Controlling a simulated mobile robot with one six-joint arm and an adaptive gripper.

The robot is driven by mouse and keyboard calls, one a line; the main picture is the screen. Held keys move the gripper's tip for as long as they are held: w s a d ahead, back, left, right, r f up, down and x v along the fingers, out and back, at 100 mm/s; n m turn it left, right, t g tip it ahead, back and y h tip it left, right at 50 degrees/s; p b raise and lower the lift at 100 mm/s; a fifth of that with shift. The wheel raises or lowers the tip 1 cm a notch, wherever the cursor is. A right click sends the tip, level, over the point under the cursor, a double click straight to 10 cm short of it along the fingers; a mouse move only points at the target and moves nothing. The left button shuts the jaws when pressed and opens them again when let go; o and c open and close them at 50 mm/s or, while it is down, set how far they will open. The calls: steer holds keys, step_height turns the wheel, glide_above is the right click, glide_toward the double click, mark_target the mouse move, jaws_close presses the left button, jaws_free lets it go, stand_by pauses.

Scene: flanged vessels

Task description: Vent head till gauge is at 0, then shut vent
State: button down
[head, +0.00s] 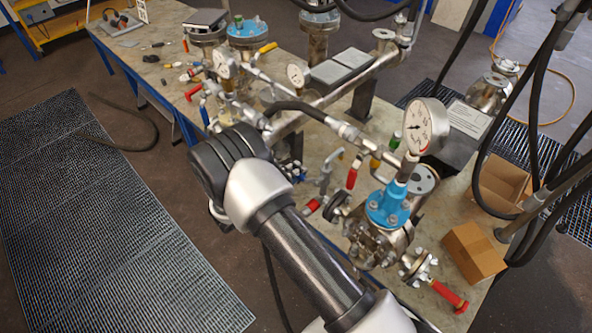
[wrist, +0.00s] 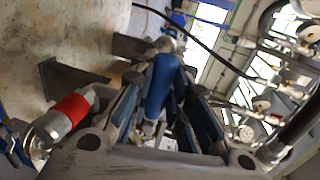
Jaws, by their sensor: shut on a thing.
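A large round pressure gauge (head: 417,125) stands above the blue flanged head (head: 388,207) of the nearest vessel (head: 372,245). Its needle is too small to read surely. My gripper (wrist: 160,112) shows in the wrist view with its blue-padded fingers closed around a blue handle (wrist: 158,82), which looks like a valve lever. Whether this is the vent, and how far it is turned, I cannot tell. In the head view my gripper (head: 298,172) is mostly hidden behind my arm, left of the vessel. A red-banded fitting (wrist: 70,108) lies left of my fingers.
Red-handled valves (head: 450,293) (head: 352,177) surround the vessel. A hose and pipe run with two smaller gauges (head: 224,64) (head: 298,74) crosses the bench behind. Cardboard boxes (head: 474,250) sit right, near hanging black cables (head: 540,110).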

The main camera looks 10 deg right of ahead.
steer(key=shift+s+f, duration=0.1)
steer(key=shift+f, duration=0.05)
steer(key=c, duration=1.8)
jaws_free()
steer(key=shift+a, duration=0.15)
steer(key=shift+o, duration=1.3)
steer(key=v, duration=1.2)
